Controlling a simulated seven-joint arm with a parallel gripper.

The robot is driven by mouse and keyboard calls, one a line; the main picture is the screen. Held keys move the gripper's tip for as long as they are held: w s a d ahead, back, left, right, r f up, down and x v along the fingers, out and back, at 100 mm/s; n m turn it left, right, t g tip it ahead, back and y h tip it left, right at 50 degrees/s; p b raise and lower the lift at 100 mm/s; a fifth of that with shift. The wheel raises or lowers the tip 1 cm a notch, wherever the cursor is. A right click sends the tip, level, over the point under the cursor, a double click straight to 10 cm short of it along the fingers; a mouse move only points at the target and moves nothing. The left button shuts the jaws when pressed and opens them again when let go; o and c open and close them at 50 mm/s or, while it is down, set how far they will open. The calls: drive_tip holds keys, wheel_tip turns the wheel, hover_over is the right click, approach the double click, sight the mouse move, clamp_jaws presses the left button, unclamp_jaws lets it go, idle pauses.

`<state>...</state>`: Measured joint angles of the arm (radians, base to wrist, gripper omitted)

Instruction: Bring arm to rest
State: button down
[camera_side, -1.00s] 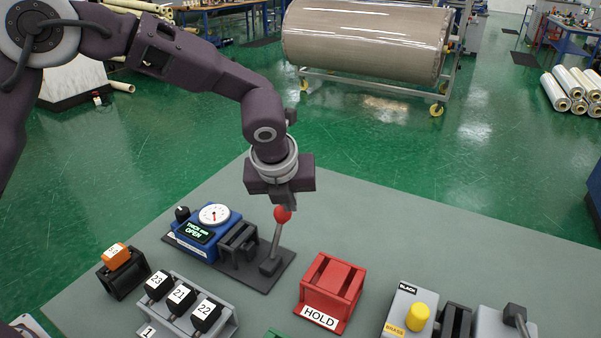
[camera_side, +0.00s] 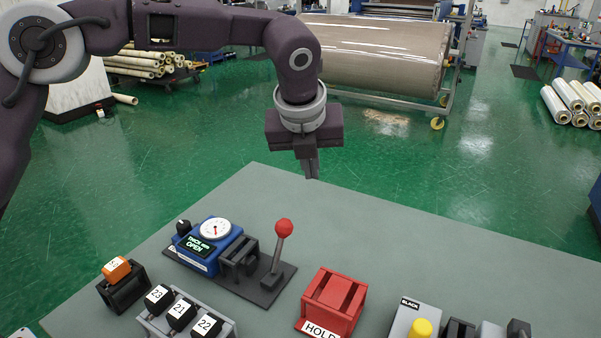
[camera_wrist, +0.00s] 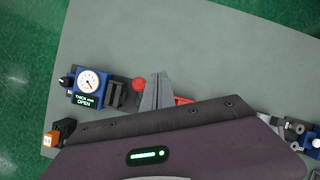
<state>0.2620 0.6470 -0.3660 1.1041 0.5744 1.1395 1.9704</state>
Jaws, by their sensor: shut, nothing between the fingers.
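My gripper (camera_side: 311,168) is shut and empty. It hangs in the air above the far part of the grey table (camera_side: 420,230), pointing down. It is apart from the lever with the red ball knob (camera_side: 284,228), which stands below it and to its left in the side view. In the wrist view the shut fingers (camera_wrist: 156,92) show beside the red knob (camera_wrist: 139,85). The blue gauge unit (camera_side: 207,245) next to the lever has a white dial and a display reading OPEN.
A red HOLD stand (camera_side: 332,300), an orange-topped block in a black holder (camera_side: 124,290) and a rack with blocks 23, 21 and 22 (camera_side: 180,312) stand on the table. A grey BLACK/BRASS box (camera_side: 412,318) is at front right. The table's right back is clear.

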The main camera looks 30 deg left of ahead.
drive_tip(key=s+a+r+n, duration=0.4)
drive_tip(key=s+a+n, duration=0.35)
drive_tip(key=s, duration=0.25)
drive_tip(key=s+a+r+n, duration=0.4)
drive_tip(key=s+a+n, duration=0.2)
drive_tip(key=s+n, duration=0.35)
drive_tip(key=s+a+f+n, duration=0.1)
drive_tip(key=s+f+n, duration=0.1)
drive_tip(key=s+n, duration=0.4)
drive_tip(key=s+a+f+n+h, duration=0.1)
drive_tip(key=s+f+n, duration=0.2)
drive_tip(key=s+n, duration=0.4)
drive_tip(key=shift+s+a+f+n+t, duration=0.3)
drive_tip(key=shift+s+a+t, duration=0.1)
drive_tip(key=shift+s, duration=0.65)
